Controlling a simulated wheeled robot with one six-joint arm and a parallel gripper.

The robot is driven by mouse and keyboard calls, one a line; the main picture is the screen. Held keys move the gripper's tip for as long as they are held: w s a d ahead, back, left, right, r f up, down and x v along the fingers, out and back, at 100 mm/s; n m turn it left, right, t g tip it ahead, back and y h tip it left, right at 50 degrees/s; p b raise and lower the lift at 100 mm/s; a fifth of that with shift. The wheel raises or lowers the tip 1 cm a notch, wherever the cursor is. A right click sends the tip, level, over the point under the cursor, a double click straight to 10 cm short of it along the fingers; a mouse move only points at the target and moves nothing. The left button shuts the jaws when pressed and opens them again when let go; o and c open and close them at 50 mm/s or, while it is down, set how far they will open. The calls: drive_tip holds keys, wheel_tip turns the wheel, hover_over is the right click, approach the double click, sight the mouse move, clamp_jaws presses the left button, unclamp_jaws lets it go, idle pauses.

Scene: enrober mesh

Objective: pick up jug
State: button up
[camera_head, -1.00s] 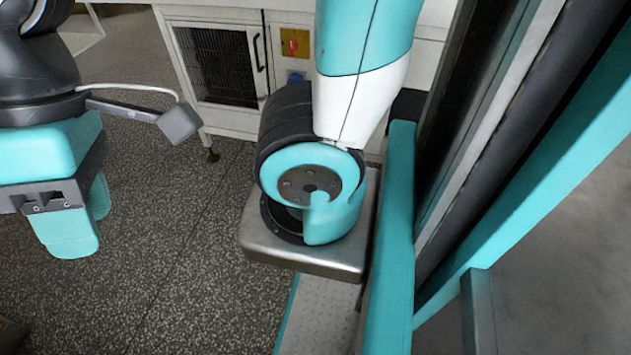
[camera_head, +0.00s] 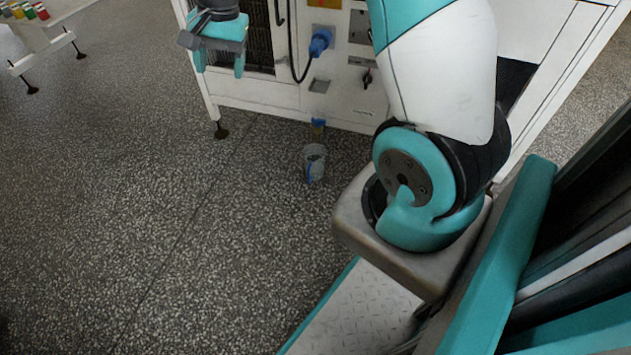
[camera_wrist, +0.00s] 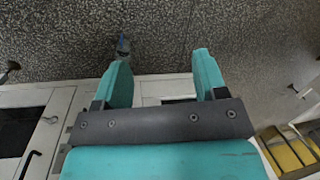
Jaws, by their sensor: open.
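A small greyish, see-through jug (camera_head: 315,153) with a blue part stands on the floor in front of the white machine. A small object with a blue part, seemingly the same jug (camera_wrist: 122,46), shows near the top of the wrist view, just beyond the left fingertip, its lower part partly hidden. My gripper (camera_head: 219,66) is at the upper left of the head view, in front of the machine and well apart from the jug. In the wrist view my gripper (camera_wrist: 161,68) has its two teal fingers spread, with nothing between them.
The white machine (camera_head: 262,95) stands behind, with a blue plug (camera_head: 320,41) and a hanging cable. A bench leg (camera_head: 76,50) and coloured items (camera_head: 28,10) are at the far left. Yellow-lined trays (camera_wrist: 288,152) show at the wrist view's lower right.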

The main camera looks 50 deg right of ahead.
drive_tip(key=w+d+f+m+b, duration=0.2)
drive_tip(key=d+f+m+b, duration=0.15)
drive_tip(key=d+f, duration=0.5)
drive_tip(key=w+d+f+m+b, duration=0.2)
drive_tip(key=d+f+m, duration=0.35)
drive_tip(key=f, duration=0.55)
drive_tip(key=m+g+h+b, duration=0.1)
drive_tip(key=m+h+b, duration=0.1)
drive_tip(key=m+b, duration=0.45)
hover_over(313, 167)
wheel_tip(313, 167, down, 17)
wheel_tip(313, 167, down, 18)
drive_tip(key=s+m+b, duration=0.1)
drive_tip(key=b, duration=0.7)
drive_tip(key=shift+b, duration=0.4)
drive_tip(key=shift+a, duration=0.1)
clamp_jaws()
